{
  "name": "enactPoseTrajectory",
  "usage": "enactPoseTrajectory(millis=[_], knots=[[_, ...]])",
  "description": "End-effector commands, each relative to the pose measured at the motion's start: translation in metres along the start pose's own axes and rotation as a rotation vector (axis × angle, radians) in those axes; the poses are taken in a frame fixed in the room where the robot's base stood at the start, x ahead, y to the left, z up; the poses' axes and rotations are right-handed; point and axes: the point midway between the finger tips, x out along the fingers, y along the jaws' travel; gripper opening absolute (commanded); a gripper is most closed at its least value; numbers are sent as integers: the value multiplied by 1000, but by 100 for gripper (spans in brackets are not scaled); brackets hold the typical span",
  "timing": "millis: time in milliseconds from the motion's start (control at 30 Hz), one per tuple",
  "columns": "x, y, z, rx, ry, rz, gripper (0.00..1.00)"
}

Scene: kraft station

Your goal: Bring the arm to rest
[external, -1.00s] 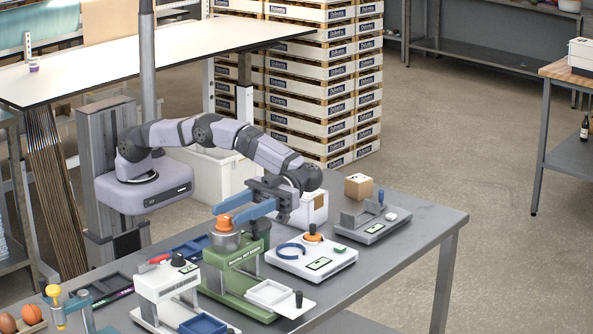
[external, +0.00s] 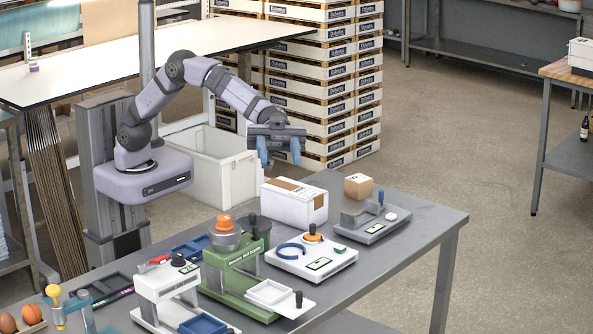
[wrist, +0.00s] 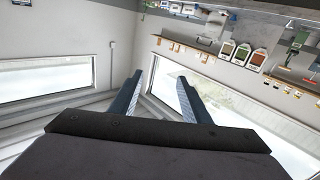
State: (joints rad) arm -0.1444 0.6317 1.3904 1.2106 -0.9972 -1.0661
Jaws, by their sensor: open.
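My gripper (external: 280,152) hangs in the air above the far side of the grey workbench (external: 428,222), over the white box. Its two blue fingers are apart with nothing between them. In the wrist view the open fingers (wrist: 165,98) also show empty, against walls, windows and a shelf far off. My arm is raised and bent, reaching right from its base at the left of the bench.
Below my gripper stands a white box (external: 290,207) with a brown strip. On the bench are a green machine with an orange-topped metal cup (external: 224,235), a white device (external: 335,262), a grey device (external: 378,232) and a small carton (external: 358,186). Stacked crates (external: 322,90) stand behind.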

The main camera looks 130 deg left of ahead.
Motion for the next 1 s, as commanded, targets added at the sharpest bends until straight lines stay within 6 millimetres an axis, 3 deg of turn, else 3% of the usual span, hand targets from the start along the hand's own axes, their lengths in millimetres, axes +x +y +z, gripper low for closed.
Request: enactPoseTrajectory(millis=[33,100,233,267,433,567,700,900,1000], knots=[[-10,-6,-12,-15,-15,-89,43],[-27,-18,-16,-42,-48,-221,43],[-74,-31,-6,-108,-144,-452,43],[-87,-32,2,-125,-174,-505,43],[-167,-24,88,-209,-429,-759,43],[-226,6,145,-279,-637,-858,43],[-282,52,199,-363,-855,-900,43],[-350,128,260,-487,-1149,-870,43],[-374,164,281,-533,-1271,-822,43]])
